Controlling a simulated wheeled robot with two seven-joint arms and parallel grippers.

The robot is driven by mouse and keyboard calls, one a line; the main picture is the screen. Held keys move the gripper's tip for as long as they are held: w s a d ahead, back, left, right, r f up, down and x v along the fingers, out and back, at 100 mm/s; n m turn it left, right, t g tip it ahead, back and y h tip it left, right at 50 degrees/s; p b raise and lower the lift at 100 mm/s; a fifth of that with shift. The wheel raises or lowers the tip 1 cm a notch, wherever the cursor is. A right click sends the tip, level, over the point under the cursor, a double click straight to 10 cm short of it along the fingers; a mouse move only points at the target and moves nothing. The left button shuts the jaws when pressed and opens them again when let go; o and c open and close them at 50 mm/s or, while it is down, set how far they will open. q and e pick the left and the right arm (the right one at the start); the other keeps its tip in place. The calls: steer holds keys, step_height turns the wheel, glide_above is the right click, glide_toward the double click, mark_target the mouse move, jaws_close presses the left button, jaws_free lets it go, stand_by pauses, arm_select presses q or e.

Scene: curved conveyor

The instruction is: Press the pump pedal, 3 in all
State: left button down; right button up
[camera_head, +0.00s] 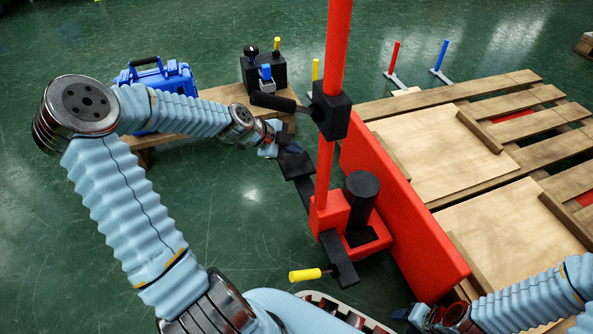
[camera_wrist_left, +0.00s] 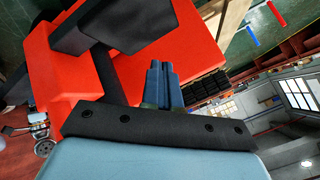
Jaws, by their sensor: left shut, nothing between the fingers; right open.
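The pump is a red post (camera_head: 337,60) on a red base (camera_head: 350,225) with a black cylinder (camera_head: 361,195). A black pedal plate (camera_head: 298,167) sticks out on its far left side. My left gripper (camera_head: 291,147) is shut and empty, at the pedal plate's far end; whether it touches the plate cannot be told. In the left wrist view its closed fingers (camera_wrist_left: 161,86) stand in front of the red panel. My right gripper (camera_head: 418,318) is low at the bottom right, beside the red panel, open and partly hidden.
A red panel (camera_head: 405,215) separates the pump from wooden pallets (camera_head: 470,150). A black handle (camera_head: 275,102) juts left from the post, above my left gripper. A yellow-tipped lever (camera_head: 306,275) is at the pump's near side.

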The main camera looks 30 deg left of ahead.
mark_target(295, 164)
arm_select(q)
step_height(295, 164, down, 3)
steer(key=shift+r, duration=0.15)
arm_select(e)
steer(key=shift+f, duration=0.7)
stand_by(1.3)
arm_select(q)
steer(key=shift+f, duration=0.45)
steer(key=shift+f+b, duration=0.3)
steer(key=shift+f, duration=1.25)
stand_by(1.2)
steer(key=shift+r, duration=0.1)
steer(key=shift+r+p, duration=1.7)
steer(key=shift+r, duration=0.15)
arm_select(e)
steer(key=shift+r, duration=1.65)
arm_select(q)
steer(key=shift+r, duration=0.15)
arm_select(e)
steer(key=shift+r, duration=0.1)
